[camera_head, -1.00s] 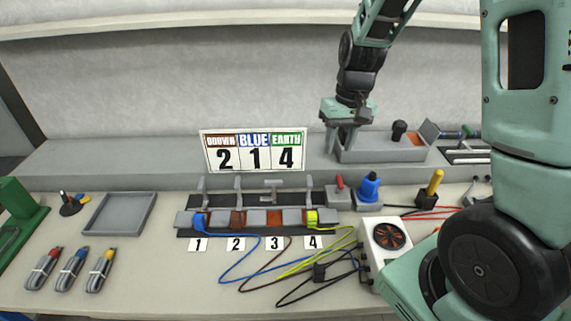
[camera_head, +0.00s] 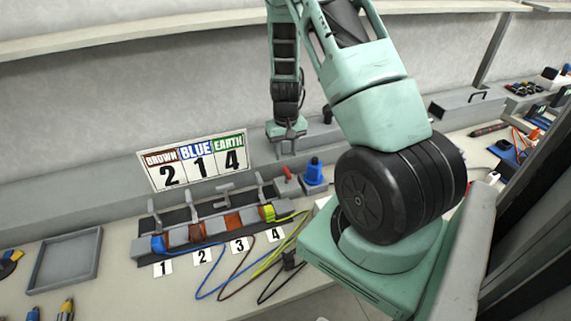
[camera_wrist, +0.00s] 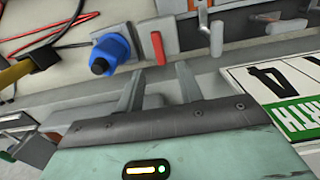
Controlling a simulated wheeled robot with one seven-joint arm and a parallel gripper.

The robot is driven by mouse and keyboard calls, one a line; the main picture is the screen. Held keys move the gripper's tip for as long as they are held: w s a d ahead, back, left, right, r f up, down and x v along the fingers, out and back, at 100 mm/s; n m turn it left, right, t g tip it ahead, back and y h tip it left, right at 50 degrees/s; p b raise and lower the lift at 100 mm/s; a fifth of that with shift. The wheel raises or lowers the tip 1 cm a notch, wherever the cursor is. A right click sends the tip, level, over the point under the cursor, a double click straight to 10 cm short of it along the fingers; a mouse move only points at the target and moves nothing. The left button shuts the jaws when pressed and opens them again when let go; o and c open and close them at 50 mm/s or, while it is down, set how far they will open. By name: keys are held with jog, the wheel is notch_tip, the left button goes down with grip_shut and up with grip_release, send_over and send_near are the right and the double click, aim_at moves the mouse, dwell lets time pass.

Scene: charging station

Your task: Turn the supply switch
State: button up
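A red lever switch on a grey block (camera_head: 287,175) stands at the right end of the terminal row, beside a blue connector (camera_head: 314,173). It is also in the wrist view (camera_wrist: 157,47), upright in the picture. I cannot tell for sure that this is the supply switch. My gripper (camera_head: 286,150) hangs just behind and above the red lever, near the shelf. In the wrist view my gripper (camera_wrist: 158,75) has its two fingers apart with nothing between them. The red lever lies just beyond the fingertips, apart from them.
A black knob (camera_head: 327,113) shows at the back, partly behind my arm. The terminal row has grey levers (camera_head: 224,191) and coloured wires. A number sign (camera_head: 194,162) stands behind it. An empty grey tray (camera_head: 65,260) is at the left.

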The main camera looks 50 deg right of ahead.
aim_at(286, 169)
notch_tip(286, 169, down, 7)
jog(key=shift+r+p, duration=0.2)
jog(key=shift+p, duration=0.35)
jog(key=shift+c, duration=0.3)
grip_shut()
